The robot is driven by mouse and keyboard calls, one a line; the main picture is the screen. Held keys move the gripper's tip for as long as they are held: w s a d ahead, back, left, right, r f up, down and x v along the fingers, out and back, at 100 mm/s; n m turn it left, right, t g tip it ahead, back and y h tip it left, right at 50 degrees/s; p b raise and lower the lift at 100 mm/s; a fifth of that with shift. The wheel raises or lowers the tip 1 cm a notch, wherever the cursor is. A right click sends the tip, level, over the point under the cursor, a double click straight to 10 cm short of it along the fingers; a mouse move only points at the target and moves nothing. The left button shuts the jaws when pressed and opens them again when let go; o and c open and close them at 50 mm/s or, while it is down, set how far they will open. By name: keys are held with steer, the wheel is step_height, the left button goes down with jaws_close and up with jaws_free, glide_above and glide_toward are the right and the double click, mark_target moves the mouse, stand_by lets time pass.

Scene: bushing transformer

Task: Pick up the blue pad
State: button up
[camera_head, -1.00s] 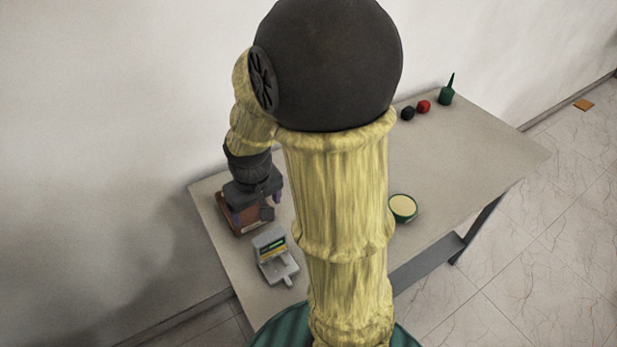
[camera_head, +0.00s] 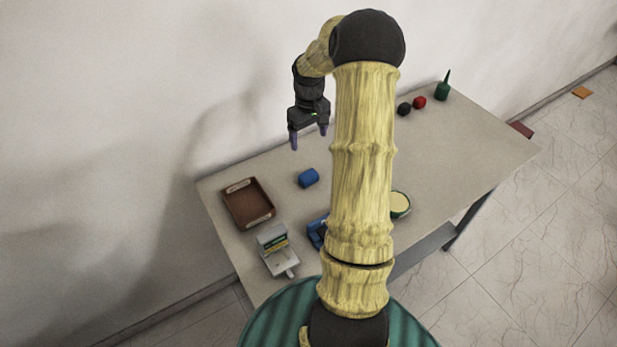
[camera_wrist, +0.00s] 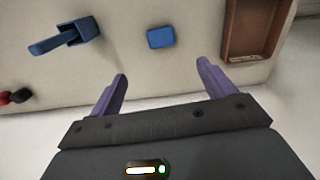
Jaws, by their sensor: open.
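The blue pad (camera_head: 308,178) is a small blue block lying on the table, right of the brown tray. It also shows in the wrist view (camera_wrist: 160,37), ahead of the space between my fingertips. My gripper (camera_head: 309,138) is open and empty, held above the table. Its two purple fingers (camera_wrist: 163,70) are spread apart in the wrist view. The pad is apart from both fingers.
A brown tray (camera_head: 228,207) and a grey device (camera_head: 276,262) stand at the table's left. A blue holder (camera_head: 316,232) is partly hidden by my arm, as is a green bowl (camera_head: 401,203). Black (camera_head: 404,109) and red (camera_head: 420,102) objects and a green bottle (camera_head: 443,91) stand far right.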

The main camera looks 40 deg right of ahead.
steer(key=p, duration=0.4)
glide_above(308, 175)
step_height(308, 175, down, 12)
steer(key=shift+d+f, duration=0.1)
steer(key=shift+d, duration=0.05)
steer(key=shift+f+p, duration=1.5)
steer(key=shift+f, duration=1.1)
steer(key=shift+c, duration=0.2)
steer(key=c, duration=1)
